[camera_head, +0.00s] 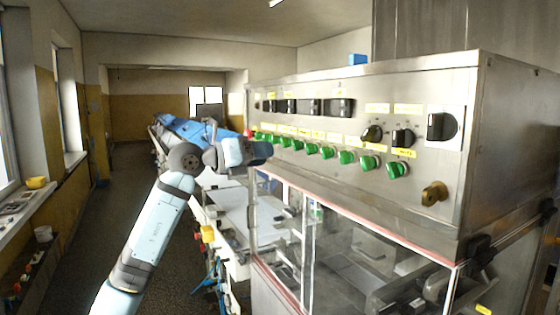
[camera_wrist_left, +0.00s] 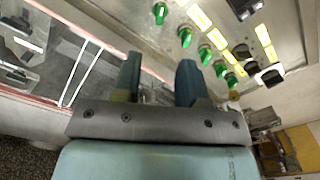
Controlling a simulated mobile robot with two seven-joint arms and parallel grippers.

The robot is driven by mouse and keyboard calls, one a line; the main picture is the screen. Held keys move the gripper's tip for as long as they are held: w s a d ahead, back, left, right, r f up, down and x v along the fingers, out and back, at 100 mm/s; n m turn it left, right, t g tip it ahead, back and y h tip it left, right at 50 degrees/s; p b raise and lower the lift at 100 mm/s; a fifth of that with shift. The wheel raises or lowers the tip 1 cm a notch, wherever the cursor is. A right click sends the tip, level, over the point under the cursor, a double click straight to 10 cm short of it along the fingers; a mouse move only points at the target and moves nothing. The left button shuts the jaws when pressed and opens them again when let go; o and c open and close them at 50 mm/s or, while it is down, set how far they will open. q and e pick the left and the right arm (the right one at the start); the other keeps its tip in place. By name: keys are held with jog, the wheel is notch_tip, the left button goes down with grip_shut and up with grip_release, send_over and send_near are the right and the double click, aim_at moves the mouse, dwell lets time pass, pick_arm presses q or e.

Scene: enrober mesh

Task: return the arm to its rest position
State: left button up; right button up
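My left arm (camera_head: 155,228) comes up from the bottom left in the head view, bends at a dark joint and reaches right. Its left gripper (camera_head: 265,151) is held in front of the left end of the control panel (camera_head: 330,130), just below the row of green knobs (camera_head: 346,157). In the left wrist view the two dark fingers of the left gripper (camera_wrist_left: 160,72) stand apart with nothing seen held between them. The green knobs (camera_wrist_left: 206,55) lie beyond the fingertips there. Whether the fingers touch the panel, I cannot tell. My right arm and gripper are out of view.
The steel machine with clear guard panels (camera_head: 350,250) fills the right side. A white conveyor bed (camera_head: 245,215) and a blue covered line (camera_head: 185,130) run back along its left. The dark floor aisle (camera_head: 100,215) on the left is free; a window sill (camera_head: 25,205) borders it.

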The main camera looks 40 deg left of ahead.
pick_arm(q)
jog(key=shift+s+a, duration=0.25)
jog(key=shift+s, duration=0.35)
jog(key=d+f+n+g+h, duration=0.1)
jog(key=d+f+n+h, duration=0.1)
jog(key=d+f+h, duration=0.5)
jog(key=d+f+n, duration=0.1)
jog(key=d+f, duration=0.4)
jog(key=f, duration=0.6)
jog(key=s+d+f+n+t+y, duration=0.2)
jog(key=f+n+y, duration=0.1)
jog(key=f+n, duration=0.5)
jog(key=s+d+f+n+t+y, duration=0.1)
jog(key=d+f+n+t+y, duration=0.15)
jog(key=f+n, duration=0.5)
jog(key=s+d+f+n+g+y, duration=0.1)
jog(key=s+d+f+n+g, duration=0.2)
jog(key=s+f, duration=0.4)
jog(key=s+d+f+n+g+y, duration=0.2)
jog(key=s+d+f+n, duration=0.3)
jog(key=f, duration=0.8)
jog(key=s+d+f+n+g+y, duration=0.2)
jog(key=s+d+f+n+g, duration=0.2)
jog(key=s+f, duration=0.6)
jog(key=shift+d+n+p, duration=0.35)
jog(key=shift+n, duration=0.1)
